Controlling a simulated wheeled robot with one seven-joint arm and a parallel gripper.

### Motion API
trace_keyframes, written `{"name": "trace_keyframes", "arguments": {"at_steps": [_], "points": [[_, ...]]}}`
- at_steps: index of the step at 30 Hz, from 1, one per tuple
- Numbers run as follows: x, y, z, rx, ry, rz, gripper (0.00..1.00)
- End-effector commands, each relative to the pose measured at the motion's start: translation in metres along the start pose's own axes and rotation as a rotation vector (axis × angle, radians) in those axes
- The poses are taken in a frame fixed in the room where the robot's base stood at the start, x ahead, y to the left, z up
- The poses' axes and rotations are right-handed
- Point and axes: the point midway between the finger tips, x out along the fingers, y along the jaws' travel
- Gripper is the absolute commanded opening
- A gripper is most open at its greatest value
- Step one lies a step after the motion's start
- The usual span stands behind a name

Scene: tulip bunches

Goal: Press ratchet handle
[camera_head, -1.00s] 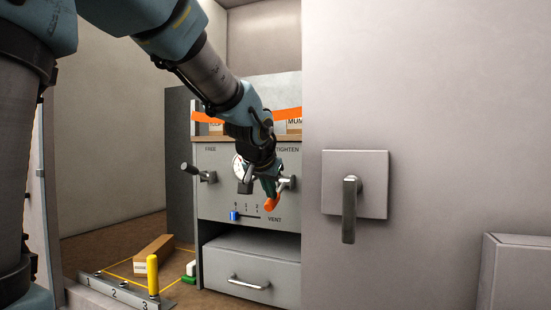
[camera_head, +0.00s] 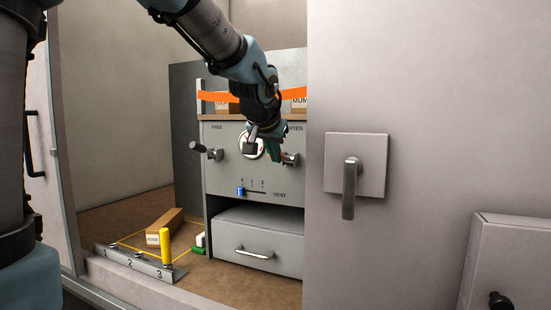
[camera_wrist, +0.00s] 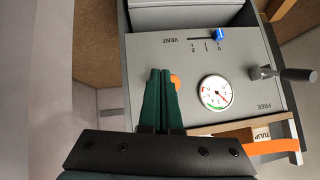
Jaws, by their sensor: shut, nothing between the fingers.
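The grey machine panel (camera_head: 230,180) has a lever (camera_head: 207,150) under the FREE label; this lever also shows in the wrist view (camera_wrist: 290,74). Another grey fitting (camera_head: 290,159) sits on the right under the partly covered TIGHTEN label. My gripper (camera_head: 277,150) is in front of the panel beside this fitting, and its dark green fingers (camera_wrist: 160,72) are together and empty. An orange piece (camera_wrist: 176,82) shows just behind the fingers, mostly hidden. I cannot tell whether they touch it. The round gauge (camera_wrist: 214,92) is clear in the wrist view.
A VENT slider with a blue knob (camera_head: 241,190) is low on the panel, above a drawer (camera_head: 262,238). A large grey wall with a handle (camera_head: 349,188) stands close on the right. A numbered rail with a yellow peg (camera_head: 165,247) lies at lower left.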

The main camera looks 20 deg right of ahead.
Motion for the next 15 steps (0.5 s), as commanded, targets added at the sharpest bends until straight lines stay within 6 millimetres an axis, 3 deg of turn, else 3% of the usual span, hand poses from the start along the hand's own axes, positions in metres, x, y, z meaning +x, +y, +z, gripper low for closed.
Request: {"name": "trace_keyframes", "arguments": {"at_steps": [9,15], "points": [[-0.054,0.003,0.020,0.000,0.006,-0.001,0.00],[-0.074,0.004,0.027,0.000,0.005,-0.001,0.00]]}}
